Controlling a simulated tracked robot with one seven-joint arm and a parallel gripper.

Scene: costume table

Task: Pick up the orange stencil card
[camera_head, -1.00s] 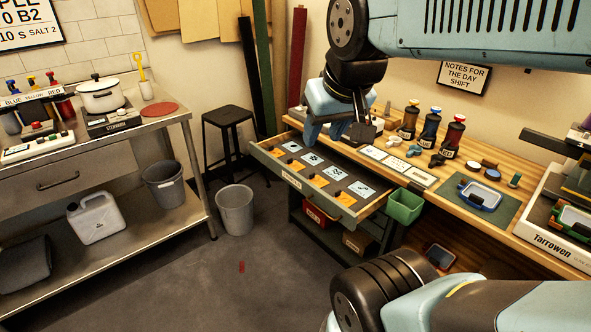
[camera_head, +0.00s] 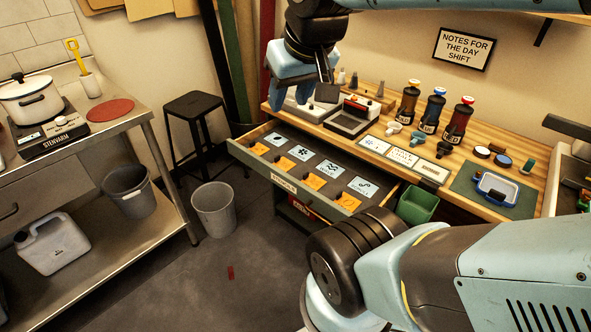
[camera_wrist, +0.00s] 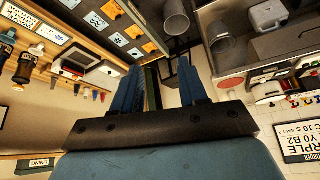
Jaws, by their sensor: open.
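An open drawer (camera_head: 290,187) in the wooden bench holds a row of orange cards, among them one near its right end (camera_head: 347,201) and one at its left (camera_head: 259,148). Each lies in front of a pale blue patterned card, with a small dark piece at it. I cannot tell which orange card is the stencil card. Orange cards (camera_wrist: 131,29) also show at the upper left of the wrist view. My gripper (camera_wrist: 160,82) is open and empty, its blue fingers apart.
Dye bottles (camera_head: 432,111), white cards (camera_head: 404,157) and a grey device (camera_head: 350,118) stand on the bench. A green bin (camera_head: 417,205) hangs at the drawer's right. A stool (camera_head: 195,111) and grey bucket (camera_head: 214,208) stand left. Floor in front is open.

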